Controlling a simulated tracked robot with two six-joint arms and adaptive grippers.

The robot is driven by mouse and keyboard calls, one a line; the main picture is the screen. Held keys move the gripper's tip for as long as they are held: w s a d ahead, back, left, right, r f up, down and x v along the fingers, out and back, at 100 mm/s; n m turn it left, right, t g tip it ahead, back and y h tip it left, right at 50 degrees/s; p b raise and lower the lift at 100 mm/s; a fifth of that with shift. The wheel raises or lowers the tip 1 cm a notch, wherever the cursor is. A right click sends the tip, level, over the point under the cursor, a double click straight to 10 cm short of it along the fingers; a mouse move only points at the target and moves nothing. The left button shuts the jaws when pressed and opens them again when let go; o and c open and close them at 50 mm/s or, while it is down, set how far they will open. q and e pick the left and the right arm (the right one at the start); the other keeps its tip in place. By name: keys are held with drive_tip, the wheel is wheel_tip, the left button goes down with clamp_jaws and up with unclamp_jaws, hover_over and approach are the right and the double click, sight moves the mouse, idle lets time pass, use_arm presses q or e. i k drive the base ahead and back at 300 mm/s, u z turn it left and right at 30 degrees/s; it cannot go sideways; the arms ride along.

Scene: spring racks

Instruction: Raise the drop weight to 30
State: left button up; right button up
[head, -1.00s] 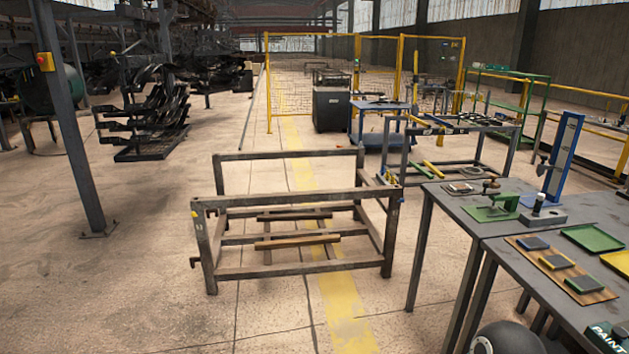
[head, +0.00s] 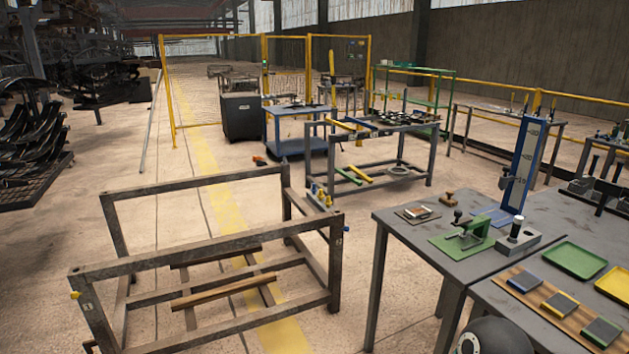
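A tall blue upright (head: 523,165) with a pale scale strip stands near the back of the grey workbench (head: 395,222), in the right part of the head view. It looks like the drop weight's post. Its scale numbers are too small to read surely. A small dark part (head: 505,178) sits at the post's left side, around mid-height; I cannot tell whether it is the weight or a handle. Neither of my grippers is in view. A dark rounded shape at the bottom edge may be part of me.
A green clamp fixture (head: 463,238) and a grey block with a black-and-white plunger (head: 516,238) stand before the post. Green (head: 575,261) and yellow trays lie to the right. A rusty steel frame (head: 205,262) stands on the floor at left. Floor between frame and workbench is narrow.

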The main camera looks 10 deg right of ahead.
sight(505, 180)
drive_tip(key=z, duration=0.35)
drive_tip(key=i, duration=1.15)
drive_tip(key=z, duration=0.4)
drive_tip(key=k, duration=0.9)
drive_tip(key=z, duration=0.2)
drive_tip(key=i, duration=0.9)
drive_tip(key=u, duration=0.1)
